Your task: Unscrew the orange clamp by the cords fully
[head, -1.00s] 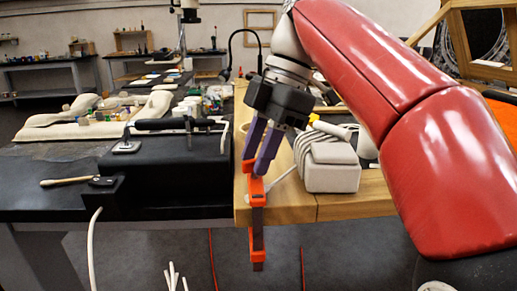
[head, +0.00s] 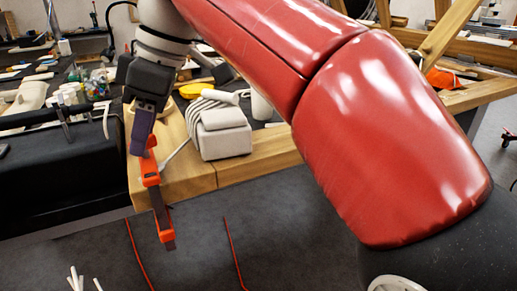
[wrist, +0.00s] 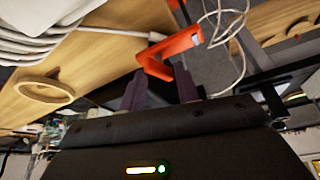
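The orange clamp (head: 151,172) is on the front edge of the wooden tabletop, near its left corner, with its dark bar and lower orange part (head: 165,232) hanging below the edge. In the wrist view, the clamp (wrist: 168,57) lies just beyond my fingertips. My gripper (head: 145,150) points down at the clamp's top. Its purple fingers (wrist: 161,78) stand apart with orange clamp between or just past their tips; I see no clear grip on it. The white cords (head: 205,105) are wrapped around a pale block right of the clamp.
A black case (head: 60,175) stands left of the wooden tabletop (head: 255,160). A yellow round thing (head: 196,90) and a white cup (head: 261,105) are behind the cords. A wooden ring (wrist: 45,90) shows in the wrist view.

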